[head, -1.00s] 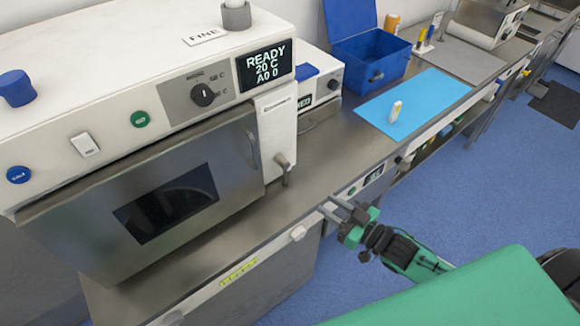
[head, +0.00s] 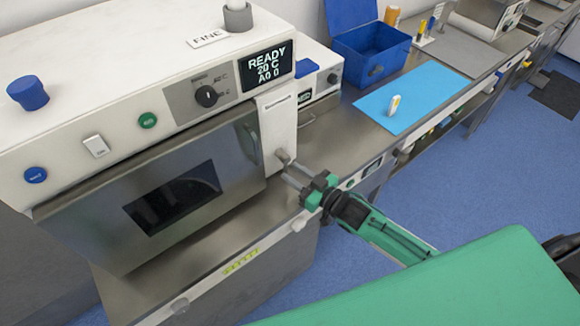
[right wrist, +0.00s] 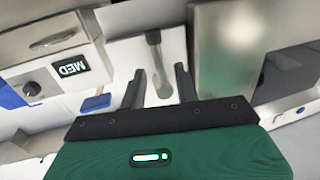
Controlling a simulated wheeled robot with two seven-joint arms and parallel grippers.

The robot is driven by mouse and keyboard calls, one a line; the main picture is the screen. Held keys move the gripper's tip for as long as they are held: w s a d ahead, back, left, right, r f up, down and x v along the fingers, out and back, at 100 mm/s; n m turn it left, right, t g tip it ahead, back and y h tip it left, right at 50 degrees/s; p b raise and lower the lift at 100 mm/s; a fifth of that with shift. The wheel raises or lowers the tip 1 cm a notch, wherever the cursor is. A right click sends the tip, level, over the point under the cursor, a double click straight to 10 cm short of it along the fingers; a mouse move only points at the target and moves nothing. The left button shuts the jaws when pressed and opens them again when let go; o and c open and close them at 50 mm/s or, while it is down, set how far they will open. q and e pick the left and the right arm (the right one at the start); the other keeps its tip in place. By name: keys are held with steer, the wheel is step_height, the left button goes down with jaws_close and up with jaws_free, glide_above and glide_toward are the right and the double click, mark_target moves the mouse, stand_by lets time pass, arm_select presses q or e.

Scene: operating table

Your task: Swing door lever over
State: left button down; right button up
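The door lever (head: 283,155) is a small grey metal handle on the white panel (head: 277,125) at the right of the washer's steel door (head: 170,200). The door looks closed. In the head view my right gripper (head: 288,172) is at the lever, and its fingers hide the lever's lower part. In the right wrist view the lever (right wrist: 158,65) shows between the two spread fingers of the right gripper (right wrist: 160,84), with gaps on both sides. I cannot tell whether a finger touches it. My left gripper is not in view.
The washer's display (head: 266,65) reads READY 20 C A0 0. A smaller device (head: 318,75), a blue box (head: 370,52) and a blue mat (head: 425,95) with a small pale item (head: 394,105) stand to the right on the steel counter. Blue floor is open in front.

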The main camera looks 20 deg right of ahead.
steer(key=shift+x, duration=1.1)
jaws_close()
